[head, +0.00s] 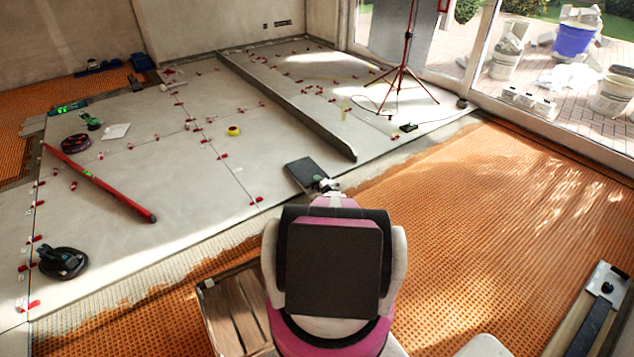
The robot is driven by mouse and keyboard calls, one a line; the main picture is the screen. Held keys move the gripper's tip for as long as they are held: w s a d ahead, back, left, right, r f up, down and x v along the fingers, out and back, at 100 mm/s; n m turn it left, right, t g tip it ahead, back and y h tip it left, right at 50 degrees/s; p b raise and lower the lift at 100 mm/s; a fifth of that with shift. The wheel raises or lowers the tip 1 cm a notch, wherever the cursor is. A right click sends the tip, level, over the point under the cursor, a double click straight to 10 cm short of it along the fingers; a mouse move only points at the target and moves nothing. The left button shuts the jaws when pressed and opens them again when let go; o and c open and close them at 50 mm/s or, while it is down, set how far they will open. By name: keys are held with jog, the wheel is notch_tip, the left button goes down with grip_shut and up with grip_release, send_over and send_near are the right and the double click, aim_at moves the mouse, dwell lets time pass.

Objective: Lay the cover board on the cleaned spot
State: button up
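A dark, flat, squarish board (303,172) shows just beyond the end of my arm, over the front edge of the grey tiles. It may be the cover board, but I cannot tell for sure. My gripper (326,186) is a small metallic shape at the board's lower right corner. Its fingers are too small and partly hidden, so I cannot tell whether it grips the board or whether the board rests on the floor. I cannot pick out the cleaned spot; part of the floor is hidden behind my arm.
A red tripod (402,70) stands behind. Orange matting (510,220) is open at right.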

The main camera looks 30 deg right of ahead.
jog(key=shift+o, duration=0.8)
jog(key=shift+s+r, duration=0.1)
